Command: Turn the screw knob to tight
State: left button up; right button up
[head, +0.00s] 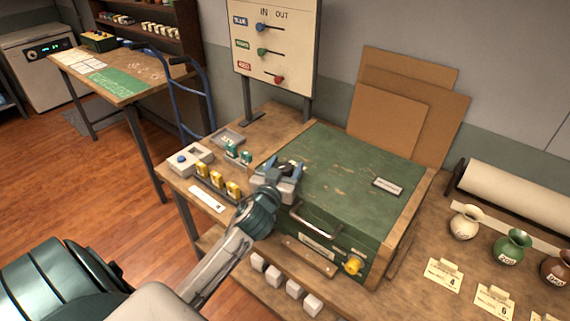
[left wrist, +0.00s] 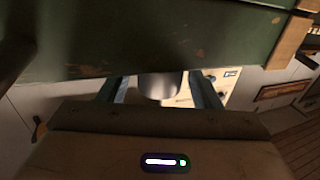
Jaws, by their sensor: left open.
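A green wooden box (head: 340,180) with a front handle stands on the workbench. A yellow knob (head: 353,265) is on its front face, low at the right. My left gripper (head: 288,170) is at the box's left side, away from the yellow knob. It is open. In the left wrist view, a grey rounded piece (left wrist: 160,86) shows between the open fingers of the left gripper (left wrist: 160,80); I cannot tell whether it is a knob or whether they touch it. The green box (left wrist: 150,35) fills the top of that view. My right gripper is out of view.
Yellow and green small items (head: 217,180) stand on the bench left of the box. White cubes (head: 293,290) lie in front. Small vases (head: 465,222) and a paper roll (head: 520,190) are at the right. A lever panel (head: 275,45) and cardboard sheets (head: 390,120) stand behind.

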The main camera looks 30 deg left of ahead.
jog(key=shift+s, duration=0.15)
pick_arm(q)
jog(key=shift+c, duration=0.7)
jog(key=c, duration=0.7)
jog(key=shift+c, duration=0.7)
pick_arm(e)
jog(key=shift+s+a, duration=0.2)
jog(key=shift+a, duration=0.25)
pick_arm(q)
jog(key=shift+r, duration=0.1)
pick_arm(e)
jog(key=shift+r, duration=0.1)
